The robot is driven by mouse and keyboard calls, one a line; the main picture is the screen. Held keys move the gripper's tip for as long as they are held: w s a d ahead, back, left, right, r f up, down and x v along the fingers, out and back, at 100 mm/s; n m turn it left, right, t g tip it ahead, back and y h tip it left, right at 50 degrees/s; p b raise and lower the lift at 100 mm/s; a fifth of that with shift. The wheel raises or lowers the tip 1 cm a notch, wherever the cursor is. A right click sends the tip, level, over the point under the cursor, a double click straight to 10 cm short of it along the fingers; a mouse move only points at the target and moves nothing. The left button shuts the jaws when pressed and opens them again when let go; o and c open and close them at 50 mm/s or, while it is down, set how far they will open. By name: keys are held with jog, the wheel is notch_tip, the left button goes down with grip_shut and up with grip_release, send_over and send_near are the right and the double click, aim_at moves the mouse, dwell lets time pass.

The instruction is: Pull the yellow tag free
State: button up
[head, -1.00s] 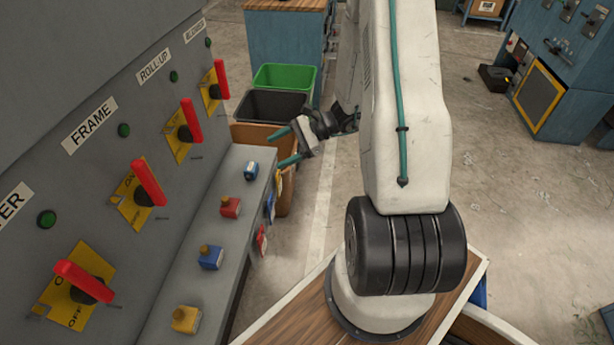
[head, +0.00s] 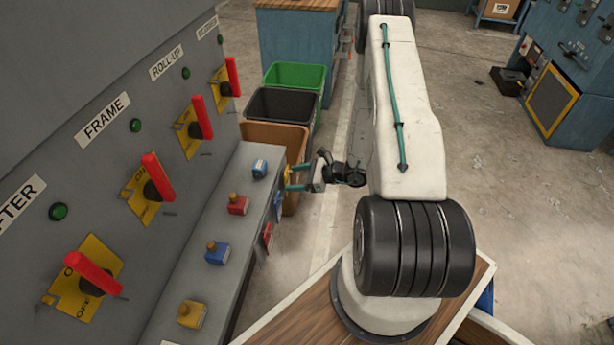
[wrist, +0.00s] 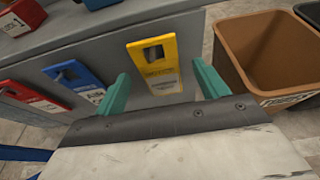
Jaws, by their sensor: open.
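The yellow tag (wrist: 163,75) hangs on the front face of the grey ledge in the wrist view, with a dark peg in its hole and a white label on its lower part. It also shows small in the head view (head: 286,175), at the ledge's far end. My gripper (wrist: 161,72) is open, with one teal finger on each side of the tag in the wrist view. In the head view my gripper (head: 288,178) points left at the ledge's front. I cannot tell whether the fingers touch the tag.
A blue tag (wrist: 75,78) and a red tag (wrist: 33,98) hang left of the yellow one. A brown bin (wrist: 265,55) stands close on the right, with black (head: 280,105) and green (head: 297,75) bins behind it. Several padlocks sit on the ledge (head: 222,225).

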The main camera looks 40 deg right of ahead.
jog(key=shift+w+a+f, duration=0.2)
jog(key=shift+w+a, duration=0.2)
jog(key=shift+w, duration=0.05)
jog(key=c, duration=1.1)
jog(key=shift+r, duration=0.5)
jog(key=shift+s+d, duration=0.2)
jog(key=shift+d, duration=0.05)
jog(key=shift+s+d, duration=0.9)
jog(key=shift+s, duration=0.3)
jog(key=shift+s+d, duration=0.1)
jog(key=shift+s, duration=0.05)
